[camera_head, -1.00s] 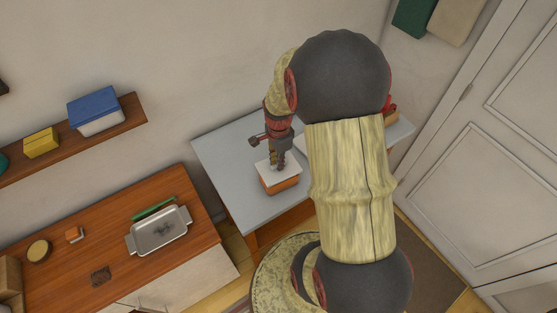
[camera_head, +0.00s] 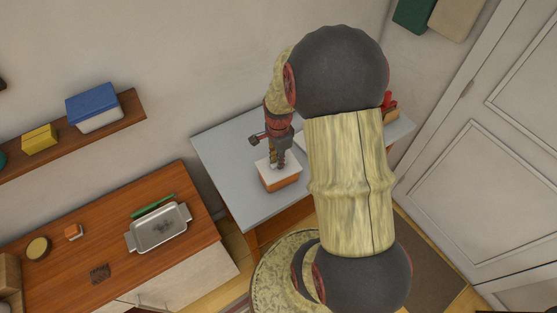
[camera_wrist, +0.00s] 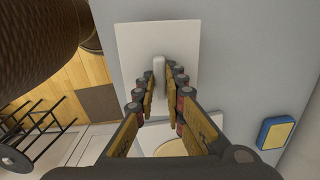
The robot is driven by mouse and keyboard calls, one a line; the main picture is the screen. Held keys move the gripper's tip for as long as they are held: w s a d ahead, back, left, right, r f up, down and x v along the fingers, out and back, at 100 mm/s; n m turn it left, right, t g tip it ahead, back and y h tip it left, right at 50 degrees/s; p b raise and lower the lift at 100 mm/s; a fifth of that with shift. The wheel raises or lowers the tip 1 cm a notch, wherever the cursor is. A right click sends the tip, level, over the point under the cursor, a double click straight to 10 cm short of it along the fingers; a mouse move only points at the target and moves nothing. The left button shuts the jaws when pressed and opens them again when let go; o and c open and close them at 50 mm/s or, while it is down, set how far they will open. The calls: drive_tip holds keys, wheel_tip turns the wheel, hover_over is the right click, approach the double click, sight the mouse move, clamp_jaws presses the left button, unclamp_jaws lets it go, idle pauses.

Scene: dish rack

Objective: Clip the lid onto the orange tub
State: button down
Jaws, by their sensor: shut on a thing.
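The orange tub (camera_head: 284,186) stands on the grey table, below my gripper. The white lid (camera_head: 288,175) lies on top of the tub and covers its opening; it looks level, but I cannot tell whether it is clipped. In the wrist view the lid (camera_wrist: 185,40) is a pale rectangle with an upright handle (camera_wrist: 159,64) in its middle. My gripper (camera_head: 275,161) is upright over the lid. In the wrist view my gripper (camera_wrist: 160,76) has its fingers on either side of the handle, shut on it. The lid hides the tub there.
The grey table (camera_head: 230,160) has free room left of the tub. A blue and yellow sponge-like block (camera_wrist: 275,132) lies to the right in the wrist view. A metal tray (camera_head: 160,230) rests on the separate wooden counter (camera_head: 60,255). Red items (camera_head: 389,103) stand at the back right.

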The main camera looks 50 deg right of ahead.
drive_tip(key=shift+f+b, duration=0.5)
drive_tip(key=shift+f, duration=0.35)
idle(0.7)
drive_tip(key=c, duration=1.8)
unclamp_jaws()
drive_tip(key=shift+o, duration=0.7)
drive_tip(key=o, duration=0.3)
drive_tip(key=shift+o, duration=0.2)
drive_tip(key=shift+r, duration=0.15)
drive_tip(key=shift+r+p, duration=2.55)
drive_tip(key=shift+r, duration=0.9)
